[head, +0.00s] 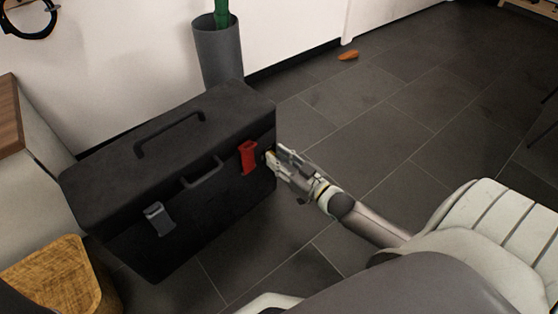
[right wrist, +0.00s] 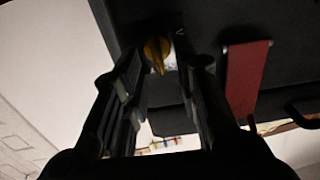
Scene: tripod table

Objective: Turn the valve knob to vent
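The yellow valve knob (right wrist: 156,50) shows in the right wrist view, set on a dark face with a pale patch beside it. Its narrow pointer end points down in that picture. In the head view I cannot make the knob out clearly behind my right gripper (head: 275,160), which is at the right end of the black toolbox (head: 210,215). In the right wrist view the fingers of my right gripper (right wrist: 158,58) are apart, one on each side of the knob. I see no clear contact. My left gripper is not in view.
The toolbox has a red latch (head: 248,157), a grey latch (head: 159,218) and a top handle (head: 170,132). A grey plant pot (head: 219,55) stands behind it. A wooden stool-like object (head: 55,275) is at the lower left. Tiled floor to the right is mostly clear.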

